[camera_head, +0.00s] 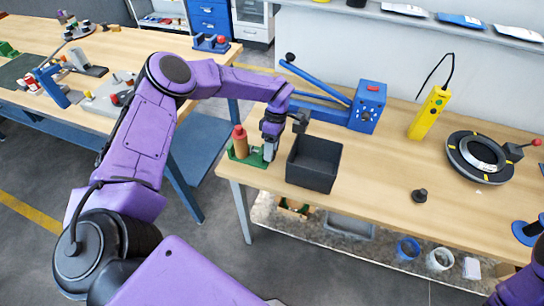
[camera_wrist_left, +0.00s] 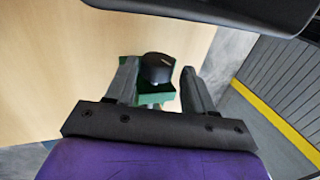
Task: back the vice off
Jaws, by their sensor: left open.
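The small green vice (camera_head: 252,160) sits at the left front edge of the bench, with a copper-brown cylinder (camera_head: 240,145) topped in red standing at its left. My left gripper (camera_head: 270,150) is down at the vice's right end. In the left wrist view my left gripper (camera_wrist_left: 158,70) is open, with one finger on each side of a dark round knob (camera_wrist_left: 157,66) above the green body (camera_wrist_left: 150,96). I cannot tell whether the fingers touch the knob. My right gripper is out of view; only purple arm shows at lower right.
A black open bin (camera_head: 314,162) stands close to the right of my left gripper. Behind are a blue lever machine (camera_head: 367,105) and a yellow device (camera_head: 430,112). A black ring unit (camera_head: 478,157) and small dark knob (camera_head: 420,195) lie right. The bench middle is clear.

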